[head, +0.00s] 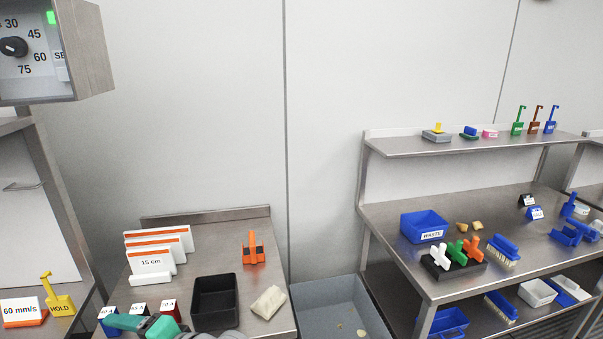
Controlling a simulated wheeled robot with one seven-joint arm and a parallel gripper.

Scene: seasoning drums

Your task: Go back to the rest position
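A teal, dark and grey part, cut off by the bottom edge, shows in front of the left steel table (230,214).
The left table holds white cards with orange stripes (152,262), an orange holder (253,248), a black bin (214,296) and a beige bag (268,302). A grey tub (330,295) stands beside it. The right shelf unit (395,215) carries a blue waste bin (424,226) and brushes (503,249).

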